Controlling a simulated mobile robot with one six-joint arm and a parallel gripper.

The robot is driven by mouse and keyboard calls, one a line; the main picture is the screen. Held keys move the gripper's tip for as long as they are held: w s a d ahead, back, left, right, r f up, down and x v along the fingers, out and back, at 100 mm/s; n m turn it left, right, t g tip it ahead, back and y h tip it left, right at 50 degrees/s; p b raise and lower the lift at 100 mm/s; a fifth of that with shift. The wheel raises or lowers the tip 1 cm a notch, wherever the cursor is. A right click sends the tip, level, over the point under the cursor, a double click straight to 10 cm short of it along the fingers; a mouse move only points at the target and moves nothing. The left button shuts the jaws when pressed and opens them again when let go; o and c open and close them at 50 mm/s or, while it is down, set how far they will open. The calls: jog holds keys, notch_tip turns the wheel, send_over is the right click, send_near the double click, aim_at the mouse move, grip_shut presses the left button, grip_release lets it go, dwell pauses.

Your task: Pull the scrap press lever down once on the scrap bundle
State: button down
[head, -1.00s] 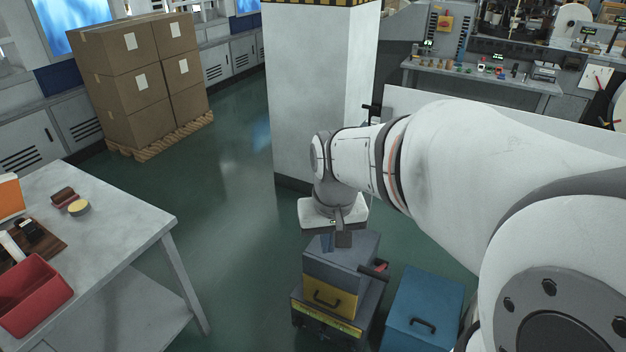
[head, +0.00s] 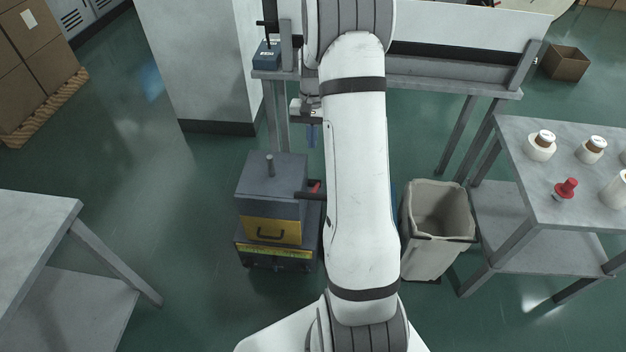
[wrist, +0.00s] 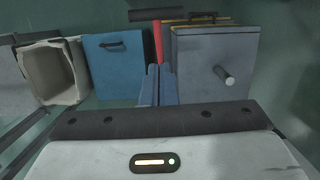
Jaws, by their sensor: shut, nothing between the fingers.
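The scrap press (head: 272,188) is a dark grey box with a yellow front drawer and a short post on top. It also shows in the wrist view (wrist: 205,65). Its lever is a red arm (wrist: 158,42) with a black grip bar (wrist: 155,14), on the press's right side in the head view (head: 309,195). My gripper (head: 312,140) has blue fingers, held shut and empty above and behind the lever in the head view. In the wrist view its fingertips (wrist: 159,70) point toward the red arm's near end; contact cannot be told. I cannot see a scrap bundle.
A blue box (wrist: 117,66) stands beside the press, mostly hidden by my arm in the head view. A beige bin (head: 436,215) stands right of it. A grey bench (head: 440,85) is behind, with tables at left (head: 35,225) and right (head: 510,150).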

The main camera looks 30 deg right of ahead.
jog(key=shift+w+d+f, duration=0.25)
jog(key=shift+d+f, duration=0.1)
jog(key=shift+f, duration=0.05)
jog(key=shift+f, duration=0.1)
send_over(312, 191)
jog(key=w, duration=0.1)
jog(key=f, duration=0.6)
jog(key=d+f, duration=0.1)
jog(key=f, duration=0.3)
jog(key=shift+w, duration=0.1)
jog(key=shift+s+a+f, duration=0.55)
jog(key=shift+s+a, duration=0.1)
jog(key=shift+s, duration=0.2)
jog(key=shift+s+a+f, duration=0.3)
jog(key=shift+s+f, duration=0.1)
jog(key=shift+s, duration=0.05)
